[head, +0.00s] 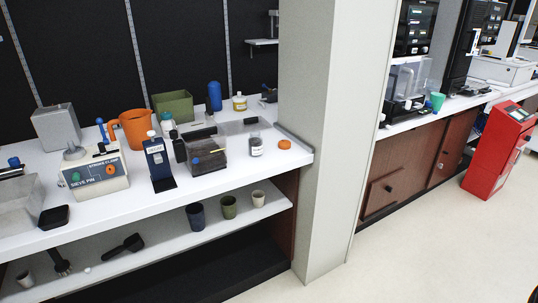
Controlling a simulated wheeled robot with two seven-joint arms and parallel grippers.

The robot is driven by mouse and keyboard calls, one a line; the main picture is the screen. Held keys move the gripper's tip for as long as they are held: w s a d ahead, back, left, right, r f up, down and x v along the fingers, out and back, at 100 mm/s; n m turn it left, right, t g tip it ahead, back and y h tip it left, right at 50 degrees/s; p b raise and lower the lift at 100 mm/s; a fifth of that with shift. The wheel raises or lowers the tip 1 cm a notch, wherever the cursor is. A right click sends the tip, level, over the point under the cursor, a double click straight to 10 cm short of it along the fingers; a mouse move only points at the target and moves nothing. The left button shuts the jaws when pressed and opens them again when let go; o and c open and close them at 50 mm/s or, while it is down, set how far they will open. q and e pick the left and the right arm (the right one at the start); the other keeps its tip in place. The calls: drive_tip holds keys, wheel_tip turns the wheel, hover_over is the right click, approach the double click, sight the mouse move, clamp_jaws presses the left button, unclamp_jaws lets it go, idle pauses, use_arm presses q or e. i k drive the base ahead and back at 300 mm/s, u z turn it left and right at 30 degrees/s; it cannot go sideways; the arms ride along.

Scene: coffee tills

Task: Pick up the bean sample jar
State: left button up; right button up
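A small clear jar (256,147) with dark contents and a pale label stands upright on the white counter (225,180), near its right end. It looks like the bean sample jar, but its label is too small to read.
A dark grey box (207,154) stands close left of the jar. A pale pillar (315,120) rises past the counter's right end. A white jar with a yellow band (239,102) and a blue bottle (214,96) stand behind. Cups (229,207) sit on the lower shelf.

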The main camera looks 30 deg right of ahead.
sight(254, 142)
drive_tip(key=z, duration=0.4)
drive_tip(key=i, duration=1.4)
drive_tip(key=u, duration=0.25)
